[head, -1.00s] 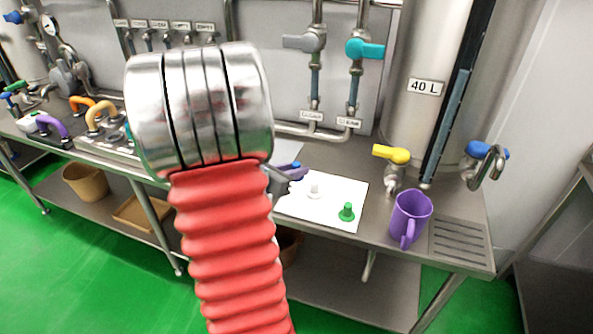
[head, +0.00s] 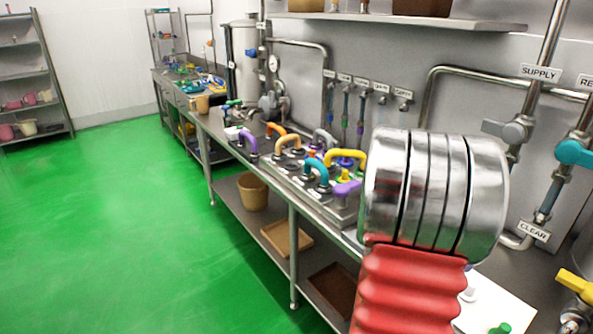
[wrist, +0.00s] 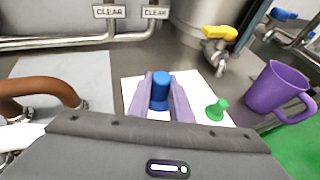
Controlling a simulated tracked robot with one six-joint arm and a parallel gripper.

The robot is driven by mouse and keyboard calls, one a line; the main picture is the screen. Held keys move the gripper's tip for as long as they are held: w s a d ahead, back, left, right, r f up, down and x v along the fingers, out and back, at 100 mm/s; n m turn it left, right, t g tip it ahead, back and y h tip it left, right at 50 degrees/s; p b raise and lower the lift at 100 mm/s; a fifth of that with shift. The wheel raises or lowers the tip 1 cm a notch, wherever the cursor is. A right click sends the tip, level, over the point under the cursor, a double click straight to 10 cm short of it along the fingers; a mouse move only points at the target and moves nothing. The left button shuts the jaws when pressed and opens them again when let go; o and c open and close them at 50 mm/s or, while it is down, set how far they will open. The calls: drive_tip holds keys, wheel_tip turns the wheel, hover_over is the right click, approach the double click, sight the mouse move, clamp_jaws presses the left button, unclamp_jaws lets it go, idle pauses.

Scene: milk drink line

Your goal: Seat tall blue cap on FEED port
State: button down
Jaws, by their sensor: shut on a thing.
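The tall blue cap (wrist: 160,88) stands upright between the purple fingers of my gripper (wrist: 163,96) in the wrist view. My gripper is shut on it, over the white sheet. From this view I cannot tell whether the cap still touches the sheet. In the head view my arm hides the gripper and the blue cap. I cannot make out a FEED label in any view. A bench unit with coloured looped handles (head: 318,181) stands along the bench in the head view, with small labels on the wall behind it.
A green cap (wrist: 217,110) stands on the white sheet (wrist: 131,88), right of my gripper. A purple jug (wrist: 277,88) and a yellow-handled tap (wrist: 220,32) are farther right. Wall pipes with valves (head: 517,130) rise behind.

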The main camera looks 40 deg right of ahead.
drive_tip(key=w+a+f+n+t, duration=0.1)
drive_tip(key=w+a+n+t, duration=0.25)
drive_tip(key=w+a, duration=0.55)
drive_tip(key=w+a+f+n+t, duration=0.1)
drive_tip(key=w+a+n+t, duration=0.25)
drive_tip(key=w, duration=0.95)
drive_tip(key=w+a+f+n+t, duration=0.1)
drive_tip(key=w+a+n+t, duration=0.2)
drive_tip(key=w+a+t, duration=0.55)
drive_tip(key=w+a+f+n+t+y, duration=0.1)
drive_tip(key=w+a+n+y, duration=0.1)
drive_tip(key=a, duration=0.9)
drive_tip(key=w+a+f+n+t+y, duration=0.1)
drive_tip(key=w+a+n+y, duration=0.2)
drive_tip(key=w+a, duration=0.3)
drive_tip(key=w+a+f+n+t+y, duration=0.1)
drive_tip(key=w+a+f+n+y, duration=0.1)
drive_tip(key=a, duration=1.3)
drive_tip(key=w+n+y, duration=0.1)
drive_tip(key=w+n, duration=0.1)
drive_tip(key=shift+w+a+n, duration=0.35)
drive_tip(key=shift+n, duration=0.05)
drive_tip(key=shift+w, duration=0.1)
